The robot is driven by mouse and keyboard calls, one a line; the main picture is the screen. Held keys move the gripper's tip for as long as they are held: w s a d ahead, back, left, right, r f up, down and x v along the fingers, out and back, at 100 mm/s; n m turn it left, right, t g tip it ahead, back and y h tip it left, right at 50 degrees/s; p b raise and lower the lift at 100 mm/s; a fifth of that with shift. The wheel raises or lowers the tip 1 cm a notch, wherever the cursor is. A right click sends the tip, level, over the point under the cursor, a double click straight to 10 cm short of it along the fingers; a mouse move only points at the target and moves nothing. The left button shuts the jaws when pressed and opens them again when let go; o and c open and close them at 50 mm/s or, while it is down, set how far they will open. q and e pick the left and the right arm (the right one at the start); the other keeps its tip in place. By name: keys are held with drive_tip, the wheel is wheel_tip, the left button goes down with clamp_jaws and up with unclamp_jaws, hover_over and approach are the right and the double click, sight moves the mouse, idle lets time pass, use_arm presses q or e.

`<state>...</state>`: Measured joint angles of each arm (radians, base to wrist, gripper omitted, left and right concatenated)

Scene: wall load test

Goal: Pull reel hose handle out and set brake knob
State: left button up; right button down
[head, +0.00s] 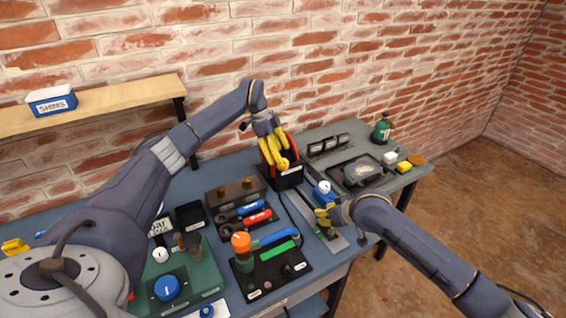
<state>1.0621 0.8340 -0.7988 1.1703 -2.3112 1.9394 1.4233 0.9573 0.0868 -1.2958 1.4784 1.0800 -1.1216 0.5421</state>
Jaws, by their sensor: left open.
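A red reel (293,146) stands in a black housing (288,181) with a white label, at the back of the bench. My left gripper (274,161) is open, its yellow fingers pointing down in front of the reel and hiding part of it. I cannot tell whether they touch a hose handle. My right gripper (322,220) has yellow fingers low over a grey plate at the bench's front right, beside a blue and white knob-like part (322,187). I cannot tell whether its fingers are open or shut. Which knob is the brake knob is not clear.
A green panel with a blue knob (167,288) and a black board with an orange-topped part (241,242) lie front left. Red and blue tools (257,217) lie mid-bench. A green bottle (381,128) stands back right. A shelf (120,97) holds a SHIMS box (51,100).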

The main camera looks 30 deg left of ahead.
sight(283, 162)
use_arm(q)
drive_tip(key=shift+x, duration=2.05)
drive_tip(key=shift+c, duration=0.3)
drive_tip(key=c, duration=1.2)
